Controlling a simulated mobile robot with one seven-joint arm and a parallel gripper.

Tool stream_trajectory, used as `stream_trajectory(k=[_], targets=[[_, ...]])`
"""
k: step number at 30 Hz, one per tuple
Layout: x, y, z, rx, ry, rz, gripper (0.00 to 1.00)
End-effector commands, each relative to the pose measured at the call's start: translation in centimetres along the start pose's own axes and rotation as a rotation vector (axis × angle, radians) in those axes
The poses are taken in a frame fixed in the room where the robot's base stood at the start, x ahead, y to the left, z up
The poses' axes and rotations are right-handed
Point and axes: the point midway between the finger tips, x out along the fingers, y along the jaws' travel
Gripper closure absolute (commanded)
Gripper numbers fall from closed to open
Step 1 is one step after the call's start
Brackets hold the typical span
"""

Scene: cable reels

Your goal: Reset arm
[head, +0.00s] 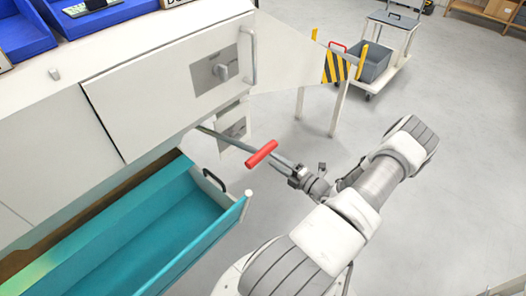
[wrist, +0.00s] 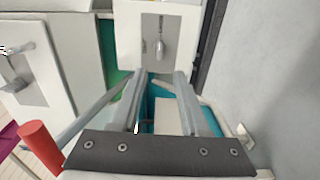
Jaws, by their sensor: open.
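My gripper (head: 284,165) is in front of the machine, above the floor, just right of a red handle. In the wrist view its two grey fingers (wrist: 160,78) are apart, and I see nothing held between them. The red handle (head: 262,153) sits on a grey rod that reaches out from the machine. In the wrist view the red handle (wrist: 40,145) is at the lower left, outside the fingers. My arm comes up from the bottom of the head view and folds back toward the machine.
An open teal drawer (head: 243,212) juts out below and left of my gripper. The white machine cabinet (head: 140,95) with a latched door stands left. A striped yellow-black panel (head: 336,67) and a cart with a grey bin (head: 374,63) stand behind. Floor at right is clear.

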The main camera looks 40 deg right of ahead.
Motion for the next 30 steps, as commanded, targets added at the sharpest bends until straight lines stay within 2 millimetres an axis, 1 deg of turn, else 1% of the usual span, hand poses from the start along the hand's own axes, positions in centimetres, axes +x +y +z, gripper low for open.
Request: stream_trajectory(k=[1, 3, 9, 25, 28, 30], targets=[[-0.7, 0.1, 0.1, -0.001, -0.001, 0.0, 0.55], [-1.4, 0.1, 0.1, 0.0, -0.002, 0.0, 0.55], [-2.1, 0.0, 0.0, 0.0, 0.001, 0.0, 0.55], [-2.0, 0.1, 0.0, -0.004, 0.003, -0.001, 0.55], [-1.5, 0.7, -0.5, -0.059, 0.045, -0.027, 0.55], [-0.6, 1.6, -1.5, -0.157, 0.119, -0.069, 0.55]])
